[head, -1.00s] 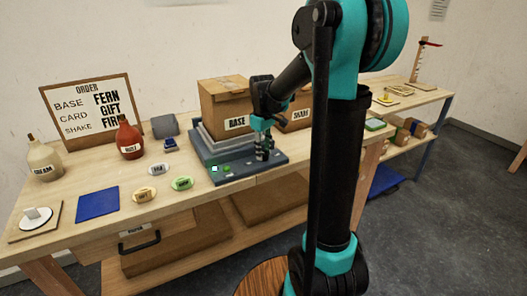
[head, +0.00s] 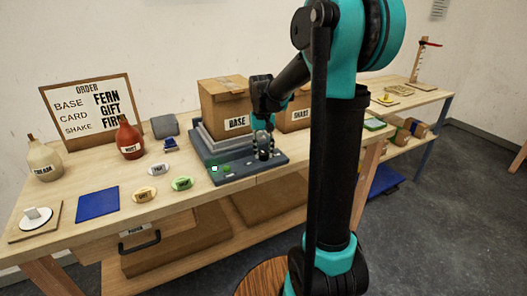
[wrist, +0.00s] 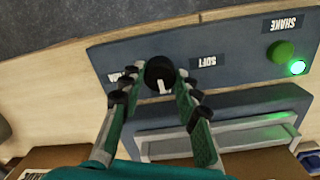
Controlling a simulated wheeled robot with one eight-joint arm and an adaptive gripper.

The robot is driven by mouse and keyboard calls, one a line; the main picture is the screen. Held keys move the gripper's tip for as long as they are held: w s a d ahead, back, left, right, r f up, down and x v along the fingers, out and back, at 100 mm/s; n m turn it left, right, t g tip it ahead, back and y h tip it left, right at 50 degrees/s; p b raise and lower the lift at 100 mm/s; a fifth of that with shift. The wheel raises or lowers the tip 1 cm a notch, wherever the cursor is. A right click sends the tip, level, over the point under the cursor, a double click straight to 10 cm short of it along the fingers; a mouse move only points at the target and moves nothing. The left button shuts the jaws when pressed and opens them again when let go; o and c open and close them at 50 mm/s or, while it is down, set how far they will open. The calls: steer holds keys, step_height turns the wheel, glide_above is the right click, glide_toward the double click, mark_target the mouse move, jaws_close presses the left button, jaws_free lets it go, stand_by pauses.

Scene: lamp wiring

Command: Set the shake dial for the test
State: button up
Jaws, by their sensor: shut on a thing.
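The shake dial (wrist: 159,70) is a round black knob with a white pointer mark on the front of the grey machine (wrist: 225,55). In the wrist view a SOFT label (wrist: 203,62) is to its right, and a label at its left (wrist: 120,75) is mostly hidden by a finger. My gripper (wrist: 157,84) is shut on the dial, one finger on each side. The order board (head: 92,110) reads BASE FERN, CARD GIFT, SHAKE FIRM.
A green button (wrist: 283,52) and a lit green lamp (wrist: 297,67) are near the SHAKE label (wrist: 283,24). A BASE box (head: 225,100) stands behind my gripper. Bottles, oval tags and a blue mat (head: 98,204) lie left on the bench.

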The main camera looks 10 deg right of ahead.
mark_target(263, 153)
steer(key=shift+m, duration=0.3)
stand_by(0.4)
steer(key=o, duration=1.2)
steer(key=shift+c, duration=0.2)
step_height(263, 153, up, 12)
steer(key=shift+a, duration=0.15)
steer(key=s+d+f+n+t, duration=0.1)
steer(key=s+d+f+t, duration=0.1)
steer(key=s+f, duration=0.8)
steer(key=s+d+f+t, duration=0.2)
steer(key=s+f, duration=0.9)
steer(key=s, duration=0.1)
steer(key=shift+d+f+n, duration=0.15)
steer(key=shift+d+n, duration=0.05)
steer(key=shift+n, duration=0.2)
